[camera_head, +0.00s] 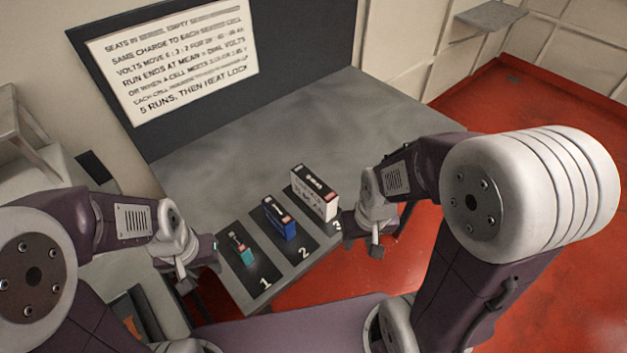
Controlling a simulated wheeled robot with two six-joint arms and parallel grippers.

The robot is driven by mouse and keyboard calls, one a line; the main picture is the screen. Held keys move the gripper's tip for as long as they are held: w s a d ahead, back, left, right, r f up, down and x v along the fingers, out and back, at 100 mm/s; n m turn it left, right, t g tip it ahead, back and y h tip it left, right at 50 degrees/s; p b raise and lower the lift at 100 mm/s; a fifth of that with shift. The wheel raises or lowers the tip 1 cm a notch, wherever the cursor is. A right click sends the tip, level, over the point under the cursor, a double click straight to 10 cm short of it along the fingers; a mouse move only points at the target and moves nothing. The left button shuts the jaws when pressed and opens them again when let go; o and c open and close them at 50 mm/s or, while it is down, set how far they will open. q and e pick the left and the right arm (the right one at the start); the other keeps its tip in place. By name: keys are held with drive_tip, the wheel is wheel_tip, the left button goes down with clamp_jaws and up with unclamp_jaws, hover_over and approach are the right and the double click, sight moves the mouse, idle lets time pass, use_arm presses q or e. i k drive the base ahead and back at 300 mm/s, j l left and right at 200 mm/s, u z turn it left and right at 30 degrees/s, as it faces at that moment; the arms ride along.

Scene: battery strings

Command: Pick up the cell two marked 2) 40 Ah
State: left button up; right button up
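The blue cell (279,218) stands upright on the dark pad numbered 2, the middle of three pads near the bench's front edge. Its own printing is too small to read. A small teal and dark cell (240,248) stands on pad 1 to its left. A larger white cell with a black top (315,192) stands on pad 3 to its right. My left gripper (198,268) is left of the teal cell, apart from it, and looks open and empty. My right gripper (362,237) is right of pad 3, past the bench's edge, and looks open and empty.
The grey bench (330,125) is clear behind the cells. A dark board with a white printed sign (175,60) stands at its back left. Red floor (545,95) lies to the right. A grey wall shelf (490,16) is at the far upper right.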

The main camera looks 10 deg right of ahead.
sight(283, 222)
drive_tip(key=k+l+u, duration=0.2)
drive_tip(key=u, duration=0.3)
drive_tip(key=k+u, duration=0.65)
drive_tip(key=u, duration=0.3)
